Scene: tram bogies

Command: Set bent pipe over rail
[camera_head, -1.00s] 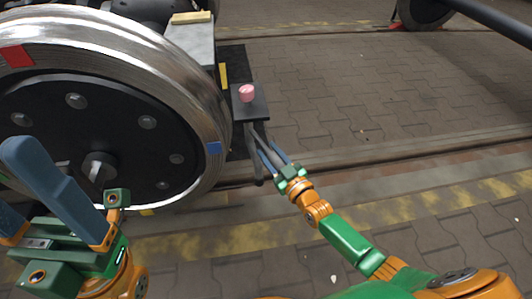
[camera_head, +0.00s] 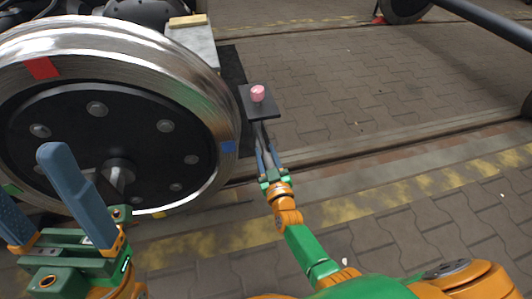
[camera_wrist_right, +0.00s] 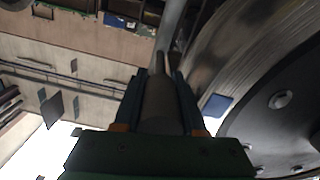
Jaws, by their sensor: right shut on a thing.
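My right gripper (camera_head: 266,158) is shut on a grey pipe (camera_head: 261,133), which rises from between its fingers toward a small dark plate with a pink piece on it. In the right wrist view the pipe (camera_wrist_right: 160,100) lies between the two fingers and runs away from the camera; its bend is not clear. The rail (camera_head: 385,134) runs along the floor behind the right gripper, and the pipe's upper part overlaps it in the picture. Whether they touch cannot be told. My left gripper (camera_head: 26,178) is open and empty at the lower left, before the wheel.
A large steel wheel (camera_head: 110,110) with red and blue marks stands close left of the right gripper. The dark plate (camera_head: 268,105) carries the pink piece (camera_head: 257,93). A dark bar (camera_head: 485,22) crosses the upper right. Paved floor (camera_head: 350,80) to the right is clear.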

